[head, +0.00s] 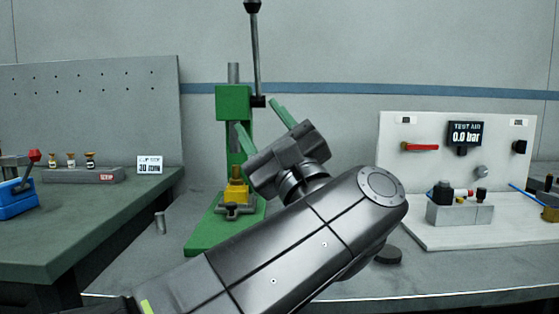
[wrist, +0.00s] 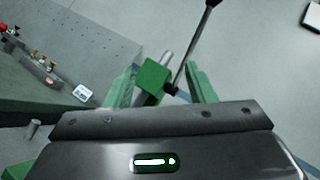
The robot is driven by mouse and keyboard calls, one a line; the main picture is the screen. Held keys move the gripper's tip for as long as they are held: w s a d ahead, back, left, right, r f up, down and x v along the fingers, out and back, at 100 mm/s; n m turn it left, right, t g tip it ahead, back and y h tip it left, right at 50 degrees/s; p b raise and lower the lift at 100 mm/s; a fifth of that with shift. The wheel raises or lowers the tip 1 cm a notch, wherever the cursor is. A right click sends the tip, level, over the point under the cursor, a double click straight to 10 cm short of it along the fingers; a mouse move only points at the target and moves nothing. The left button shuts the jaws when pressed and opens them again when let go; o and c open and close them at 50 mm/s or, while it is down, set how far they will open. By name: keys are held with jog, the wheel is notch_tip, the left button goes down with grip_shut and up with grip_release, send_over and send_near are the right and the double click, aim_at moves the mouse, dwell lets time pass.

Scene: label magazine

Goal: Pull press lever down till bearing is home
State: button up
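The green arbor press (head: 233,103) stands on the bench in the head view, its head block also in the wrist view (wrist: 152,77). Its press lever (head: 256,55) points almost straight up, with a black knob at the top. In the wrist view the lever (wrist: 188,57) rises from a dark pivot, with the knob at the top edge. A yellow part (head: 236,191) sits on the press base; I cannot make out the bearing. My gripper (head: 257,113) has its green fingers apart and nothing visible between them. In the wrist view (wrist: 162,67) it points towards the press head, below the knob.
A white test panel (head: 450,140) reading 0.0 bar, with a red handle and fittings, stands at the right. A dark green bench (head: 85,215) with small parts is at the left.

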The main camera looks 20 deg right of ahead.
jog(key=p+v, duration=0.1)
jog(key=v, duration=0.7)
jog(key=shift+s+f+h, duration=0.2)
jog(key=shift+s+h, duration=0.1)
jog(key=shift+s, duration=0.05)
jog(key=shift+d, duration=0.1)
jog(key=shift+w, duration=0.1)
jog(key=b+x, duration=0.1)
jog(key=x, duration=1.1)
jog(key=shift+r+b, duration=0.15)
jog(key=shift+b, duration=0.15)
dwell(0.3)
